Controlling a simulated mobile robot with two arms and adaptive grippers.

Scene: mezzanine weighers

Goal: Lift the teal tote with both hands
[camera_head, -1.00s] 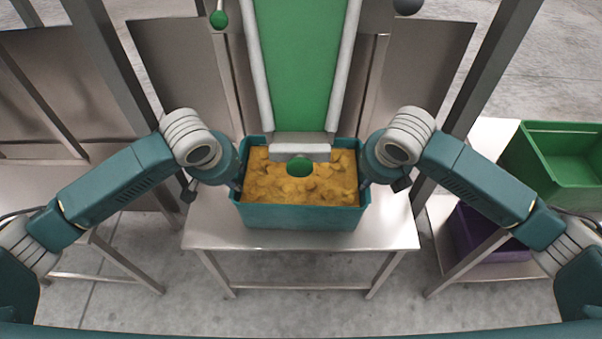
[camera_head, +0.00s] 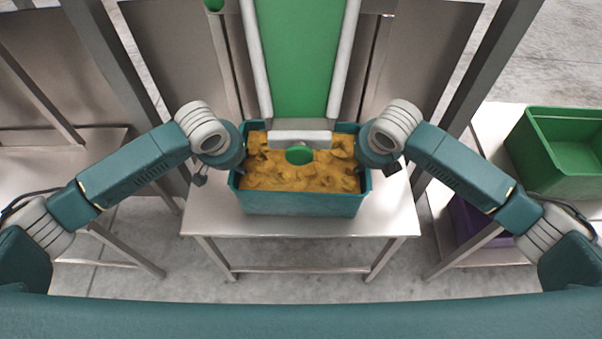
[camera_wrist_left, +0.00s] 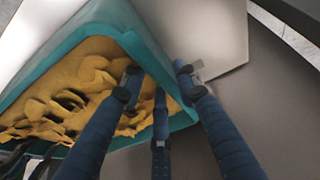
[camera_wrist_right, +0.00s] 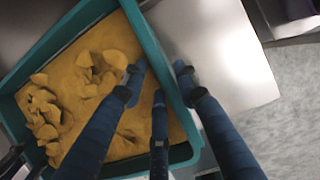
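The teal tote (camera_head: 300,203) sits on a metal table under the end of a green chute, filled with yellow-brown lumpy pieces (camera_head: 300,178). My left gripper (camera_head: 238,172) is at its left side. In the left wrist view its fingers (camera_wrist_left: 158,79) straddle the tote wall (camera_wrist_left: 166,62), with a gap showing. My right gripper (camera_head: 370,168) is at the right side, its fingertips largely hidden in the head view. In the right wrist view its fingers (camera_wrist_right: 159,75) straddle the tote wall (camera_wrist_right: 147,38), spread apart. Firm contact cannot be made out.
The metal table (camera_head: 395,215) has bare margins around the tote. The green chute (camera_head: 300,60) comes down over the tote's back. A green crate (camera_head: 575,180) and a partly hidden purple crate (camera_head: 467,225) stand at right. Metal posts rise on both sides.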

